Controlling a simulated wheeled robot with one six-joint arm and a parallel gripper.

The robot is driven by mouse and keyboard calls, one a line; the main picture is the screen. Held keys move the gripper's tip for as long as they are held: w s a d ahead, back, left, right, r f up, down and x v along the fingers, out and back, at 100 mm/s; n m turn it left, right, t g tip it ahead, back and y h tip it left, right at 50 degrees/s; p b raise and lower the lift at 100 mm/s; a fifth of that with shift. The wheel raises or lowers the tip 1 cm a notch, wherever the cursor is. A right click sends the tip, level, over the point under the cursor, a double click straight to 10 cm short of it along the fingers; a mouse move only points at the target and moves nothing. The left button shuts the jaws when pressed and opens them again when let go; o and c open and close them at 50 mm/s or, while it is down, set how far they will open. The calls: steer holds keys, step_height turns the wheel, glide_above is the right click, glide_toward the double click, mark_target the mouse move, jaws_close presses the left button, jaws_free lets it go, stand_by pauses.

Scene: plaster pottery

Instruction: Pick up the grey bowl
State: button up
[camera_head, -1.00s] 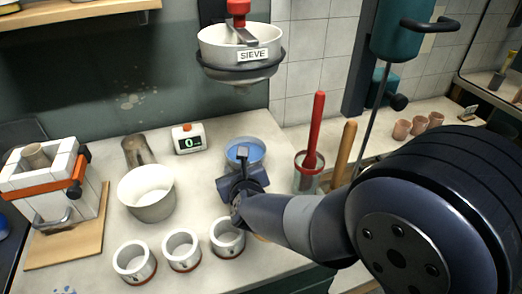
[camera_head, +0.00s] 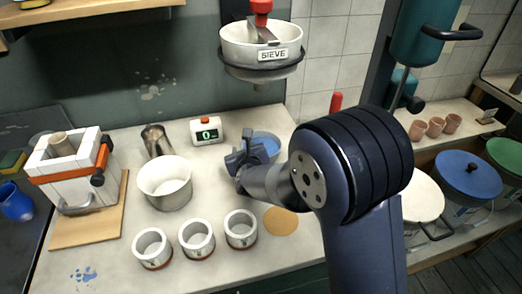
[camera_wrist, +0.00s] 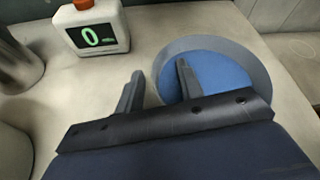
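A grey bowl (camera_wrist: 262,78) with blue contents stands on the worktop; it also shows in the head view (camera_head: 277,150), partly hidden behind my gripper. My gripper (camera_wrist: 159,68) is open and empty. In the wrist view one finger appears just outside the bowl's left rim and the other overlaps the blue inside, so the fingers lie to either side of the near-left rim. I cannot tell how far above the rim they are. In the head view my gripper (camera_head: 247,150) is at the bowl's left side.
A large pale bowl (camera_head: 165,186) and a metal cup (camera_head: 156,140) are further left. Three white cups (camera_head: 197,240) line the front. A sieve (camera_head: 261,50) hangs above.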

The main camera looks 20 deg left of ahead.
steer(key=shift+w+a+f, duration=0.1)
steer(key=shift+w, duration=0.1)
steer(key=shift+c, duration=0.3)
jaws_close()
